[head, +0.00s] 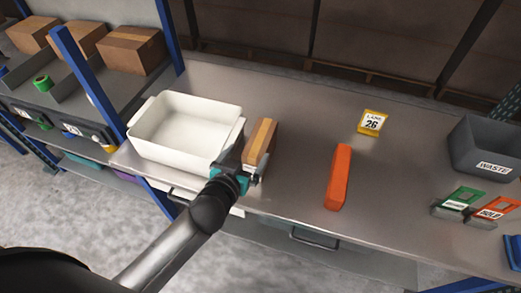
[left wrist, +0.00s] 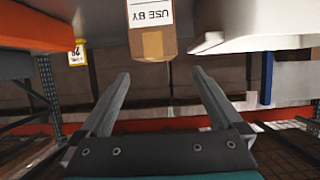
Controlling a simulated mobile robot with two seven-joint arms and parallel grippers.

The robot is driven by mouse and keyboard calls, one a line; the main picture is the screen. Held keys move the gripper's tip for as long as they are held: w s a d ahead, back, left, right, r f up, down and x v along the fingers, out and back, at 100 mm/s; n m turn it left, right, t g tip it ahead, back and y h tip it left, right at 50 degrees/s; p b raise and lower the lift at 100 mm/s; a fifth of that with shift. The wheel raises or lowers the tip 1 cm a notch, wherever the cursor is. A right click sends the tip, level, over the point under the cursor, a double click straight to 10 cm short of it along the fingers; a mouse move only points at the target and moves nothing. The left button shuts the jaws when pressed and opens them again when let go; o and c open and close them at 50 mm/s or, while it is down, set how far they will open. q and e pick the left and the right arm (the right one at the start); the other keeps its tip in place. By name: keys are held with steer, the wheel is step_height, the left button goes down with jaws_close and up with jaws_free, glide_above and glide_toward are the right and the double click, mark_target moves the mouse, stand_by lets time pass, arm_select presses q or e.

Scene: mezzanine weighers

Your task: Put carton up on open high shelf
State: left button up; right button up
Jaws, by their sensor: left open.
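The carton (head: 262,138) is a narrow brown box standing on the grey bench, just right of the white tub. In the left wrist view the carton (left wrist: 152,42) shows upside down with a white "USE BY" label, ahead of the fingertips and between their lines. My left gripper (head: 256,177) is at the carton's near end, and it also shows in the left wrist view (left wrist: 160,75) with its fingers spread and nothing between them. Whether a finger touches the carton I cannot tell. My right gripper is out of view. I cannot make out an open high shelf.
The white tub (head: 155,150) stands close left of the carton. An orange block (head: 339,178), a yellow lane sign (head: 372,122) and a grey waste bin (head: 470,158) are to the right. A blue-posted rack (head: 70,88) with brown boxes stands left. Bare bench lies behind the carton.

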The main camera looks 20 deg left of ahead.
mark_target(259, 141)
arm_select(q)
steer(key=x, duration=0.5)
steer(key=shift+b, duration=0.35)
steer(key=shift+d+b+x, duration=0.15)
steer(key=shift+b+x, duration=0.15)
steer(key=shift+x, duration=1.05)
steer(key=shift+d+b+x, duration=0.15)
steer(key=shift+b+x, duration=0.1)
steer(key=shift+x, duration=1.1)
steer(key=shift+f, duration=0.1)
jaws_close()
